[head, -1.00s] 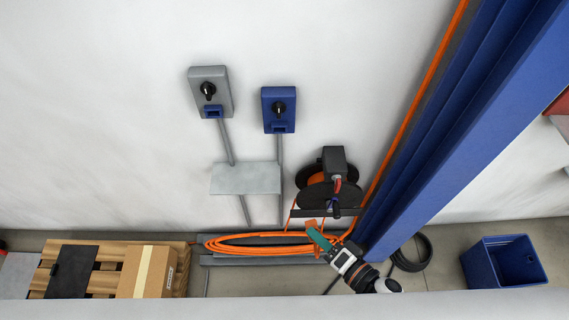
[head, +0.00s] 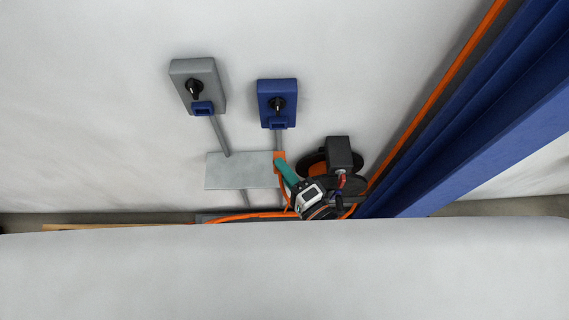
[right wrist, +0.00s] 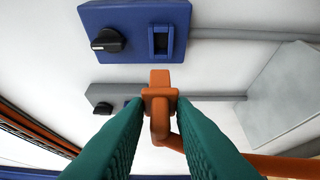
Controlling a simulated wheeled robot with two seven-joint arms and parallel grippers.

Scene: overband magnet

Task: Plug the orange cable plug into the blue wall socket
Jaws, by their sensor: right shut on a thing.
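The blue wall socket (head: 277,104) is a blue box with a black knob and a small blue outlet at its lower end. In the right wrist view the blue socket (right wrist: 120,30) is at the top, its outlet right of the knob. My right gripper (head: 281,162) has teal fingers and is shut on the orange cable plug (head: 279,155), below the blue socket in the head view. In the right wrist view the plug (right wrist: 160,92) points up toward the outlet, with a visible gap between them. Its orange cable trails away lower right. My left gripper is not in view.
A grey socket box (head: 198,86) with a knob and blue outlet is left of the blue one. A grey plate (head: 230,170) is below. A dark cable reel (head: 343,157) is close right of my gripper. A blue beam (head: 450,130) crosses the right side.

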